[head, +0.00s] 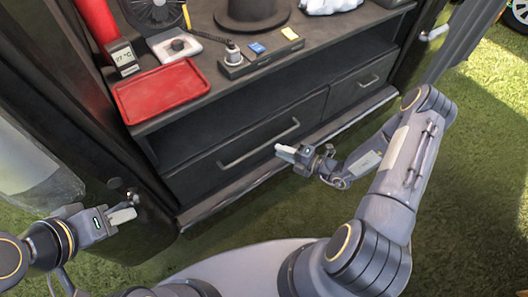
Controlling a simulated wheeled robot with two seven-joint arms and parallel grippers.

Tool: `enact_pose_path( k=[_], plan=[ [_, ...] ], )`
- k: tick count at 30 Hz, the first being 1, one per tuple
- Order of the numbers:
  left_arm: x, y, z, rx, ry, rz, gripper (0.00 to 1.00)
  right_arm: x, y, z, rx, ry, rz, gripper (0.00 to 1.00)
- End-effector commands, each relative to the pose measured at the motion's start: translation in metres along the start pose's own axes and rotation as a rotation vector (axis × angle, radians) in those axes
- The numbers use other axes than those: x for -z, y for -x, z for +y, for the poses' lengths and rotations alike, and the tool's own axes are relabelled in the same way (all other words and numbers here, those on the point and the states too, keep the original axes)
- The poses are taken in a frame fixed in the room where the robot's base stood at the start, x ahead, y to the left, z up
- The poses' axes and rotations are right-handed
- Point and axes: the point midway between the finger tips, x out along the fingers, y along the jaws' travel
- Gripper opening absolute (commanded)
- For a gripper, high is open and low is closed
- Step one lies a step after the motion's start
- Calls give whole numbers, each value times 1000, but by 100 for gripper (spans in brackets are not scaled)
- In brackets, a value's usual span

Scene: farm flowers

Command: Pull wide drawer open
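The wide drawer (212,172) is the dark left drawer in the lower part of the cabinet. It looks shut, with a light bar handle (260,143) across its front. My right gripper (287,153) is in front of the drawer, just below and near the handle's right end; I cannot tell whether it touches it. Its fingers look close together, but their gap is not clear. My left gripper (124,215) is at the lower left, by the open left door, away from the drawer. Its finger gap is not clear either.
A narrower drawer (350,95) with its own handle sits to the right. An open shelf lies above both drawers. The cabinet top holds a red tray (160,92), a black hat (250,12) and a small dark box (262,58). Open doors flank the cabinet. Grass lies in front.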

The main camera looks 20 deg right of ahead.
Motion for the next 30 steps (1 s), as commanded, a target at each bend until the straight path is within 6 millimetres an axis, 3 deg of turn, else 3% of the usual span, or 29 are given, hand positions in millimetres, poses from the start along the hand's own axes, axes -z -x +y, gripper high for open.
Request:
enact_pose_path(
  k=[3, 16, 27, 30],
  plan=[
    [-2, -4, -2, 0, 0, 0, 36, -1, -9, -9, 0, -38, -15, 22],
    [-8, -15, -7, 0, 0, 0, 36, -1, -71, -8, 0, -32, -12, 22],
    [-8, -16, -7, 0, 0, 0, 36, -2, -79, -7, 1, -32, -14, 22],
    [-8, -16, -7, 0, 0, 0, 36, -2, -79, -7, 1, -32, -14, 11]
  ],
)
